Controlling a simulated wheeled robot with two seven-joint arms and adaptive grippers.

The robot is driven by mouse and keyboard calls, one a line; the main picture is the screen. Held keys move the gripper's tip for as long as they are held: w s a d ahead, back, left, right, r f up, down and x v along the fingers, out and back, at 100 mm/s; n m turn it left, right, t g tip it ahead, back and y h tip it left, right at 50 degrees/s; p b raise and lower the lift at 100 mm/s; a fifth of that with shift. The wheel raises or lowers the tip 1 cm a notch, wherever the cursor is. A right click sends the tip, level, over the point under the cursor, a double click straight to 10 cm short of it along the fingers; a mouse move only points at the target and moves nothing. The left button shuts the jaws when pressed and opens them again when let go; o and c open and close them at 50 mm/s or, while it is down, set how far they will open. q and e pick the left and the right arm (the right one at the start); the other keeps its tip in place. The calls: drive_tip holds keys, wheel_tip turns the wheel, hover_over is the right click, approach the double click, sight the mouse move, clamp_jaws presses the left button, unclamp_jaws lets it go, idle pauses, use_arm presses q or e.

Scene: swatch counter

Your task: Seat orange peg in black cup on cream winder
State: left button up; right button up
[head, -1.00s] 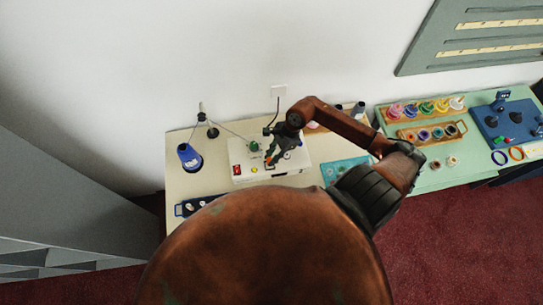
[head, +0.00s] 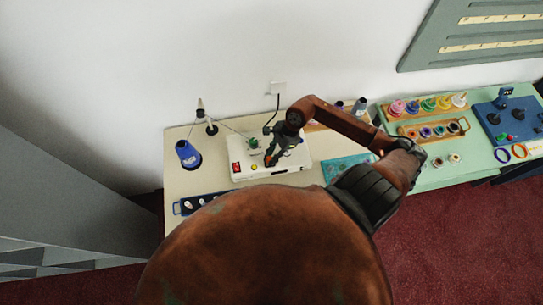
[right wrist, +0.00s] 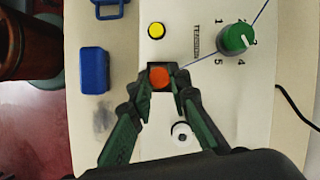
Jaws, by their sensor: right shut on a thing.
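The cream winder (head: 299,159) stands on the left table, with a yellow button and a green knob on top. My right gripper (head: 269,161) is low over its top, and it also shows in the right wrist view (right wrist: 161,90). It is shut on the orange peg (right wrist: 160,78), whose orange top shows between the fingertips. My left gripper is out of view.
The yellow button (right wrist: 156,30) and green knob (right wrist: 236,39) are close to the gripper. A blue cone (head: 188,154) and a blue tray (head: 186,208) are at the left. A thread crosses above the winder.

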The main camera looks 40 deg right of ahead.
drive_tip(key=o, duration=0.9)
drive_tip(key=v, duration=1.2)
drive_tip(key=shift+r, duration=0.1)
